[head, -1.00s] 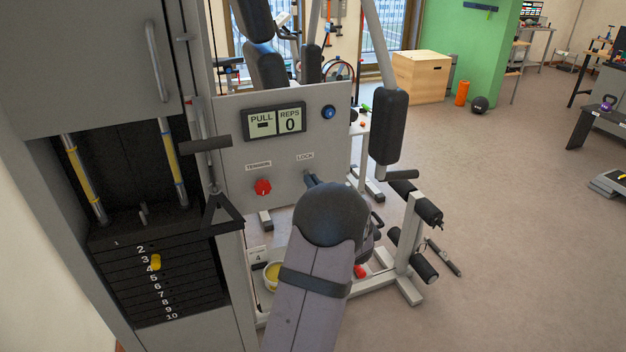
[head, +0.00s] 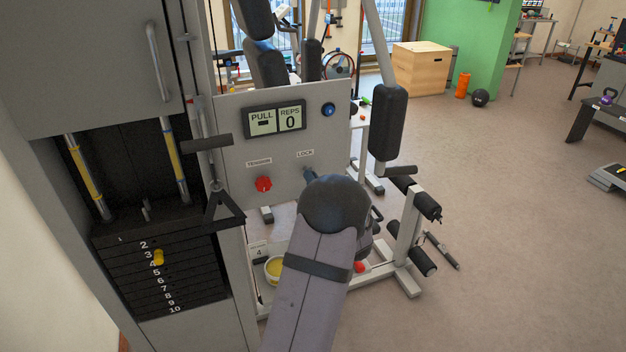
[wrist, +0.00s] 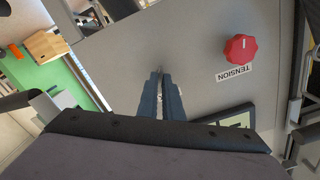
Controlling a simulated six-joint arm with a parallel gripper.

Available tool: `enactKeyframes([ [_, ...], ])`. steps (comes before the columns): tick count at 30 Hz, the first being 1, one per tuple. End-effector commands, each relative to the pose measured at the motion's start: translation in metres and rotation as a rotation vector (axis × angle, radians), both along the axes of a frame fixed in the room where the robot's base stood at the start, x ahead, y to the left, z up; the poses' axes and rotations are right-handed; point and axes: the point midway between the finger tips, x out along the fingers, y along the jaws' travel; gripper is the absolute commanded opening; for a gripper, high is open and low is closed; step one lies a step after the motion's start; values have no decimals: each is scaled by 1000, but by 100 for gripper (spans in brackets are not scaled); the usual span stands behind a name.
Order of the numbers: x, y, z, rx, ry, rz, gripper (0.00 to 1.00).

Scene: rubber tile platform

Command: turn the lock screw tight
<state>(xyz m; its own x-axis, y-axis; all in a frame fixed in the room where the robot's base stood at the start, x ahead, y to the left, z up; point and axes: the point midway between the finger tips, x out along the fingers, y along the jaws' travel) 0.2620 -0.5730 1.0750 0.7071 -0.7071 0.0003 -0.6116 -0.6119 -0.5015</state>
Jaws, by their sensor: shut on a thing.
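The lock screw is under the LOCK label (head: 305,154) on the grey panel (head: 230,130); my gripper hides nearly all of it. My gripper (head: 309,174) reaches the panel just below that label. In the wrist view my gripper (wrist: 161,76) points straight at the panel, its two dark fingers close together. It is shut on the lock screw, with only a small bit showing between the fingertips. How far the screw is turned cannot be seen.
The red tension knob (head: 263,184) is left of my gripper, and it also shows in the wrist view (wrist: 241,48). A black triangular handle (head: 222,207) hangs at the left. A padded roller (head: 387,122) stands at the right.

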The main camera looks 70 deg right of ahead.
Motion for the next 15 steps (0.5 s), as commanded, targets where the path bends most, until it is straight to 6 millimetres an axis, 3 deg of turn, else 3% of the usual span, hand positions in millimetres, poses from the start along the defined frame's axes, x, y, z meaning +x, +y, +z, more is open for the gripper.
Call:
enactKeyframes([
  [4, 0, 0, -2, 3, 2, 0, 0],
  [7, 0, 0, -2, 3, 3, 0, 25],
  [15, 0, 0, -1, 0, 2, 0, 25],
])
